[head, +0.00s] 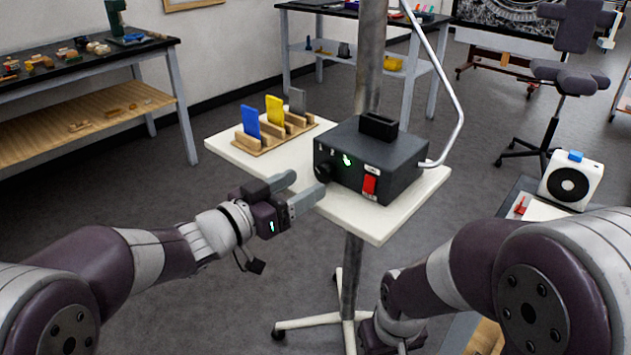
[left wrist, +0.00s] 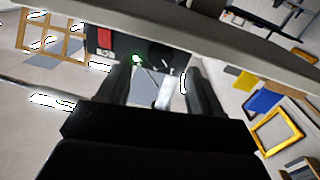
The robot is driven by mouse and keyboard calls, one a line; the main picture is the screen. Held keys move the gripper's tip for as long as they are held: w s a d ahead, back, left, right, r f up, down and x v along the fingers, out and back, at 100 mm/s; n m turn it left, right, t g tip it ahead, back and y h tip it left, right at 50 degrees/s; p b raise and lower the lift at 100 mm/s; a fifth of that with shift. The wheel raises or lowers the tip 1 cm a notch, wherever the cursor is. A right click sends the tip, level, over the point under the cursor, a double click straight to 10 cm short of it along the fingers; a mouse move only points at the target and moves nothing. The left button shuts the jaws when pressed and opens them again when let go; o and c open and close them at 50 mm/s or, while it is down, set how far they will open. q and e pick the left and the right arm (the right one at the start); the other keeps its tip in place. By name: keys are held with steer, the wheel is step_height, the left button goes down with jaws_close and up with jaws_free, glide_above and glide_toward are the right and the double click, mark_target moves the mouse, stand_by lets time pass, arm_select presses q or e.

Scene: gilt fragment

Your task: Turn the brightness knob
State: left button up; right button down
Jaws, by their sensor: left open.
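The black control box (head: 374,155) stands on a white stand top. Its front face carries a round black brightness knob (head: 323,172) at the left, a lit green mark (head: 347,160) and a red switch (head: 369,185) at the right. My left gripper (head: 302,188) is open, in front of and slightly below the knob, with its fingers pointing toward the box. It appears apart from the knob. In the left wrist view the box front, with the red switch (left wrist: 105,38) and green mark (left wrist: 137,58), shows beyond the spread fingers.
The white stand top (head: 415,205) is on a metal pole (head: 370,60). A wooden rack (head: 272,137) with blue, yellow and grey plates stands left of the box. A curved metal tube (head: 455,105) runs behind the box's right side. Open floor lies left of the stand.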

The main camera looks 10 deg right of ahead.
mark_target(320, 174)
arm_select(q)
steer(key=x, duration=0.4)
steer(key=shift+w+d, duration=0.2)
steer(key=c, duration=1.1)
steer(key=shift+o, duration=0.2)
steer(key=m+b, duration=0.1)
steer(key=m, duration=0.4)
steer(key=shift+m, duration=0.3)
steer(key=o, duration=1.1)
steer(key=shift+c, duration=0.2)
steer(key=shift+a, duration=0.1)
steer(key=p+v, duration=0.2)
steer(key=v, duration=1)
steer(key=shift+s+a+r, duration=0.15)
steer(key=shift+s+r, duration=0.1)
steer(key=shift+s, duration=0.1)
